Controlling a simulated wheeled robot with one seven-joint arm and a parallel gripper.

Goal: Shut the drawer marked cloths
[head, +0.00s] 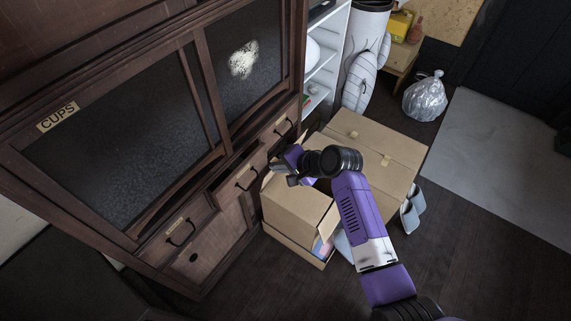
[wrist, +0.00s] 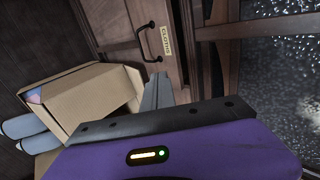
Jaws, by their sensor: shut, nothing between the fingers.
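The drawer marked cloths (wrist: 138,18) shows at the top of the wrist view, with a dark bow handle and a readable label. A dark gap lies between its front and the cabinet, so it stands partly open. In the head view it appears to be the middle drawer (head: 238,186), whose label I cannot read there. My gripper (head: 274,166) is shut and empty, in front of the drawer row, to the right of that drawer's handle. Its fingers (wrist: 158,82) point toward the drawer front in the wrist view; I cannot tell whether they touch it.
An open cardboard box (head: 296,208) stands close below my gripper, with a larger closed box (head: 375,150) behind it. Slippers (head: 411,208) lie beside them. The cabinet's glass doors (head: 120,120) rise above the drawers. The dark floor (head: 450,240) at right is clear.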

